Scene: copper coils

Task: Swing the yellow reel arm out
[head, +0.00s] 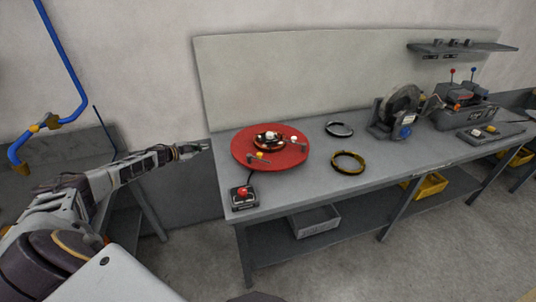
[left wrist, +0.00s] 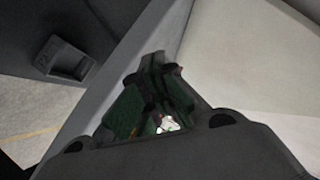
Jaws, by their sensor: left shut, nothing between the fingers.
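A red round plate (head: 238,150) lies on the left end of the workbench, with a dark and copper-coloured hub (head: 269,140) at its middle. Small posts stand on the plate, one with a yellow top (head: 259,155). I cannot tell for sure whether this yellow piece is the reel arm. My left gripper (head: 206,146) is shut and empty, just left of the bench's left edge and pointing right toward the plate, apart from it. In the left wrist view its fingers (left wrist: 154,75) are together. My right gripper is not in view.
A box with a red button (head: 243,193) stands at the bench's front left corner. Machines (head: 400,112) stand farther right. A blue pipe (head: 62,50) hangs at left. Grey bin (head: 314,221) below.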

